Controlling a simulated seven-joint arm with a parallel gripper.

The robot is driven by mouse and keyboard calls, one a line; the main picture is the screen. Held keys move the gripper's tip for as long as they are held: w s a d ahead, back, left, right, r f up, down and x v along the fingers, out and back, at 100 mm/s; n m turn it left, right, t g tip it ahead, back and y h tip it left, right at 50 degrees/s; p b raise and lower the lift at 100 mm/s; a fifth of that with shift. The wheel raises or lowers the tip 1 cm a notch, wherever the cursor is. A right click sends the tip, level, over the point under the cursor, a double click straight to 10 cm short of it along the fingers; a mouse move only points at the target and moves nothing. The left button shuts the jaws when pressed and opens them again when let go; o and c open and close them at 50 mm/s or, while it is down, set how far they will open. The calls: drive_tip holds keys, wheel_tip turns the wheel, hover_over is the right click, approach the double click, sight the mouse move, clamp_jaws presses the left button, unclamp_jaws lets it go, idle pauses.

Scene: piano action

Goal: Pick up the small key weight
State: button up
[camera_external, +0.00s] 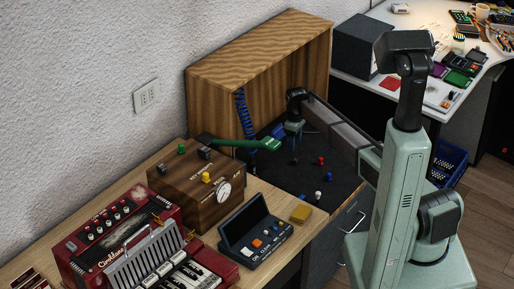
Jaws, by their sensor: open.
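My gripper (289,133) hangs inside the wooden-walled bay, above the back part of the dark work surface (285,185). It is small in this view, its jaws are open, and I see nothing held between them.
A wooden hood (260,50) encloses the bay at the back and left, with a blue coil (244,115) hanging there. A green bar (245,143) reaches over the left edge. A wooden box with a dial (190,190), dark console (255,232) and red accordion (125,240) stand left.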

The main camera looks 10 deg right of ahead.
sight(295, 161)
drive_tip(key=shift+s+f, duration=0.15)
drive_tip(key=shift+f, duration=1.75)
drive_tip(key=shift+s+f, duration=0.1)
drive_tip(key=shift+f, duration=1.75)
drive_tip(key=shift+c, duration=0.2)
clamp_jaws()
